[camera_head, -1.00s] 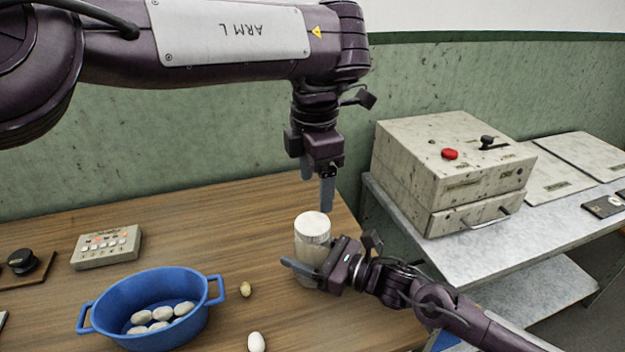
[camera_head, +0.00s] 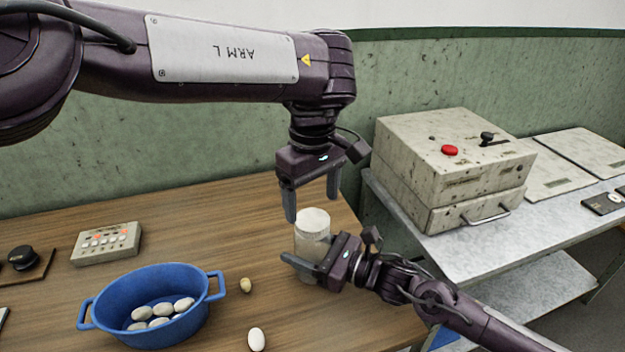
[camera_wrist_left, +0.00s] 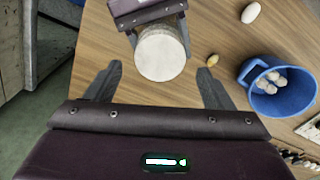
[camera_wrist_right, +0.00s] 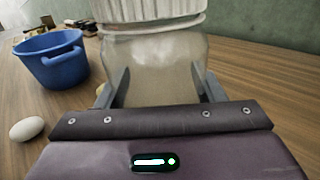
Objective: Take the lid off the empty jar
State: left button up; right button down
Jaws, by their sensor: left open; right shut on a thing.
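The jar (camera_head: 307,250) stands upright on the wooden table, clear-walled, with a ribbed white lid (camera_head: 313,221) on it. In the right wrist view the jar body (camera_wrist_right: 152,68) fills the space between my right fingers, under the lid's ribbed edge (camera_wrist_right: 150,30); it looks empty. My right gripper (camera_head: 305,268) is shut on the jar body from the right. My left gripper (camera_head: 312,206) is open, pointing down just above the lid. In the left wrist view the round lid top (camera_wrist_left: 160,54) lies beyond and between the open fingers, apart from them.
A blue basin (camera_head: 214,277) with several white cocoons stands left of the jar. A button box (camera_head: 107,243) is at the left. A metal machine (camera_head: 455,170) stands on the right-hand bench.

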aim_at(312, 219)
pick_arm(q)
jog(key=shift+f, duration=2)
jog(key=shift+c, duration=0.4)
